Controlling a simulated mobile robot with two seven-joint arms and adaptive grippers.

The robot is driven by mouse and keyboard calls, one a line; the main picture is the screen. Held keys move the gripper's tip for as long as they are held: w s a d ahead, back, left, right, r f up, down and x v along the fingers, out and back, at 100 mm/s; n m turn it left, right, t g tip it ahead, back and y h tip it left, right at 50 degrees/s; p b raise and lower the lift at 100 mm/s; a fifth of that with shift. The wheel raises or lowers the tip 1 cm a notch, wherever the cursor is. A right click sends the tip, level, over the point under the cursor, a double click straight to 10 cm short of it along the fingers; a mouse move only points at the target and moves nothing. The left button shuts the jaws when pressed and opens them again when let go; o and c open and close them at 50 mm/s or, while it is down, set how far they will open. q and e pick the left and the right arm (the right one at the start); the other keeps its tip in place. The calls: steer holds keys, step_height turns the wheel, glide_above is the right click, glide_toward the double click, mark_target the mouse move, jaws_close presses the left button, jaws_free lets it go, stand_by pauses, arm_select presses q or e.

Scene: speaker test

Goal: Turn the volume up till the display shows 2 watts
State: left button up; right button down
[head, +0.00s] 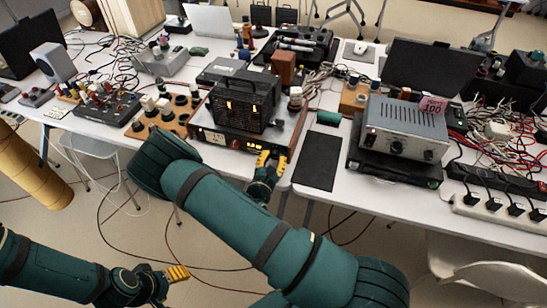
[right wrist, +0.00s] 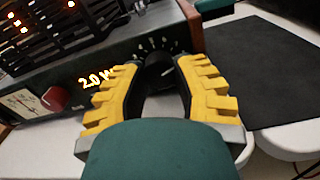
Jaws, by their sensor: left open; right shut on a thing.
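The amplifier (head: 212,131) sits at the front edge of the table with a black caged unit on top. Its lit display (right wrist: 97,80) reads about 2.0 W in the right wrist view, partly covered by a yellow finger. My right gripper (head: 267,162) is at the right end of the front panel. In the right wrist view its fingers (right wrist: 158,80) are shut on the black volume knob (right wrist: 160,71), one on each side. White scale marks show above the knob. My left gripper (head: 178,273) is open and empty, low over the floor, away from the table.
A red knob (right wrist: 55,98) and a meter (right wrist: 18,102) are left of the display. A black mat (head: 318,160) lies right of the amplifier. A grey power supply (head: 403,125) stands further right. Wooden blocks with knobs (head: 157,115) are to the left.

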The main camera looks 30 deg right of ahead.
steer(key=c, duration=0.6)
jaws_free()
steer(key=shift+c, duration=0.2)
steer(key=v, duration=1.2)
